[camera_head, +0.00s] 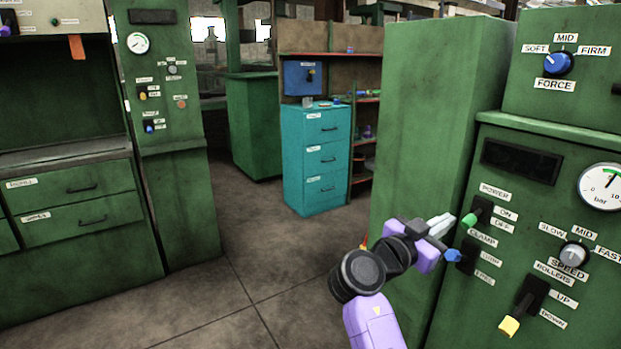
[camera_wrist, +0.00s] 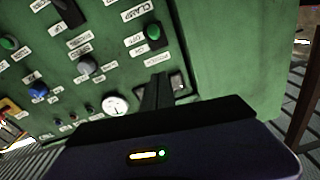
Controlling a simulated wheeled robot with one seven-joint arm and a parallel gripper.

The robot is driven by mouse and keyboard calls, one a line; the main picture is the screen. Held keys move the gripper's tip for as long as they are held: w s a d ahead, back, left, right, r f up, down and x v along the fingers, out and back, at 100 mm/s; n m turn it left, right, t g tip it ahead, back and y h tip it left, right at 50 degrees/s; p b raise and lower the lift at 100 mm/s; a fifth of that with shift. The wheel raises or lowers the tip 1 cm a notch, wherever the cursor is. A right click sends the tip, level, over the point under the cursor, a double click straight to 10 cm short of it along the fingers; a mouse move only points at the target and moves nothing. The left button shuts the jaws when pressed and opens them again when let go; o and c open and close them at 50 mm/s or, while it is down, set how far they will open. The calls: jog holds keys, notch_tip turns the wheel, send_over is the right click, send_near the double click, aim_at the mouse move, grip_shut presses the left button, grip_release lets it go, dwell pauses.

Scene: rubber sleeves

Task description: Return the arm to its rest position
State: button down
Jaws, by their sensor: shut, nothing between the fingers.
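My arm (camera_head: 372,322) reaches up from the bottom of the head view, purple with dark joints. My gripper (camera_head: 447,222) is shut and empty, its pale fingertips pointing at the green machine panel on the right. In the head view the fingertips appear close beside the green-tipped power switch (camera_head: 471,219), just above the blue-tipped clamp switch (camera_head: 453,255). I cannot tell whether they touch anything. In the wrist view the dark closed fingers (camera_wrist: 157,92) stand in front of the panel, with a green knob (camera_wrist: 153,33) beyond them.
The panel also carries a speed knob (camera_head: 573,254), a yellow-tipped roller lever (camera_head: 509,326), a blue force knob (camera_head: 558,63) and a pressure gauge (camera_head: 604,187). A teal drawer cabinet (camera_head: 318,160) stands farther back. Open floor (camera_head: 235,290) lies left of my arm.

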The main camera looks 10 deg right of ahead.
jog(key=w+a+r+n+t+y, duration=0.2)
jog(key=w+a+n+t, duration=0.2)
jog(key=w+n+t, duration=0.1)
jog(key=a+f+n+t+y, duration=0.4)
jog(key=a+f+n+y, duration=0.1)
jog(key=f, duration=0.1)
jog(key=s+a+f+n+t+y, duration=0.1)
jog(key=s+a+f+n+y, duration=0.25)
jog(key=s+f, duration=0.35)
jog(key=s+a+f+n+t+y, duration=0.1)
jog(key=s+a+f+n+y, duration=0.3)
jog(key=s, duration=0.4)
jog(key=s+a+f+m+g+y, duration=0.1)
jog(key=s+f+g, duration=0.1)
jog(key=s, duration=1.6)
jog(key=s+a+f+m+g+y, duration=0.1)
jog(key=s+f+y, duration=0.1)
jog(key=s, duration=1.7)
notch_tip(320, 180, up, 14)
jog(key=p, duration=1.3)
jog(key=shift+w+a+f, duration=0.15)
jog(key=shift+w, duration=0.1)
